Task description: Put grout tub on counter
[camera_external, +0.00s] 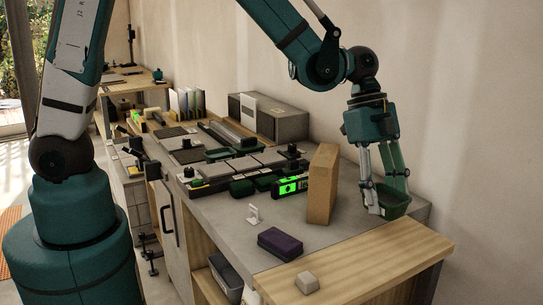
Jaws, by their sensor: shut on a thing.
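The grout tub appears to be the small dark green tub (396,207) at the right end of the grey counter (347,222). My gripper (384,198) points down with its fingers shut on this tub. The tub is upright and at or just above the counter surface near its right edge; I cannot tell whether its base touches. The fingers hide part of the tub.
A tall tan block (322,184) stands just left of my gripper. A purple-topped block (280,243) lies in front, and a pale small block (307,282) sits on the wooden ledge (375,268). A green-lit device (290,186) and tiles lie farther back.

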